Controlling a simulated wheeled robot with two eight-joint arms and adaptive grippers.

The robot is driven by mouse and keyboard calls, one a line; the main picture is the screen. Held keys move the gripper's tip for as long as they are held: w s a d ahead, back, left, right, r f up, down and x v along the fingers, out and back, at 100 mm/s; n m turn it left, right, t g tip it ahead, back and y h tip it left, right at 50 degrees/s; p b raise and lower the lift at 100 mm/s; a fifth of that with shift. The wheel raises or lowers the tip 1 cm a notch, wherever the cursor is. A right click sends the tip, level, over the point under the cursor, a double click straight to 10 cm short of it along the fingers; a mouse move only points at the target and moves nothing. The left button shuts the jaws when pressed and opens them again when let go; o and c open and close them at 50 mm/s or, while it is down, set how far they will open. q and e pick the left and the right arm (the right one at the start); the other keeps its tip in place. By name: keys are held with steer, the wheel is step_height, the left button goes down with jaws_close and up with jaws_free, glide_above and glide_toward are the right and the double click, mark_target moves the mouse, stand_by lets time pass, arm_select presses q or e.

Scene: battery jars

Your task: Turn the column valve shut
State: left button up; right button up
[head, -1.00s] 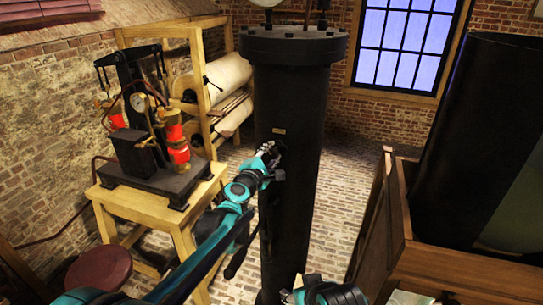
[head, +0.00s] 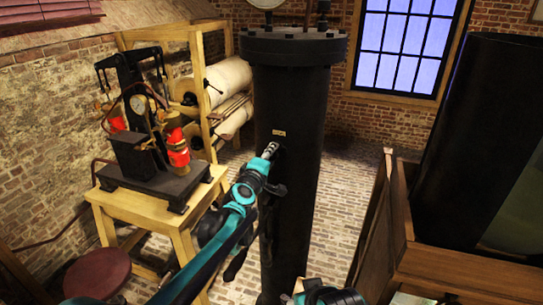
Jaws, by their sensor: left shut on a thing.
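The black column (head: 292,100) stands upright in the middle, with a flanged top and a small brass plate on its front. My left arm reaches up to it from the lower left. My left gripper (head: 269,151) is shut on the valve at the column's front, just below the plate. The gripper hides most of the valve, so I cannot tell how far it is turned. Part of my right arm (head: 326,295) shows at the bottom edge, in front of the column's foot; its fingers cannot be made out.
A wooden table (head: 150,207) with a black and red pump apparatus (head: 150,150) stands left of the column. A dark red round stool (head: 97,273) is at lower left. A wooden rack with rolls (head: 225,80) is behind. A wooden crate (head: 450,268) and large black cylinder (head: 470,130) fill the right.

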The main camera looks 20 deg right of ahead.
arm_select(q)
steer(key=shift+s+d+f, duration=0.1)
steer(key=shift+f, duration=0.05)
steer(key=o, duration=1.2)
steer(key=shift+c, duration=0.2)
steer(key=v, duration=1.2)
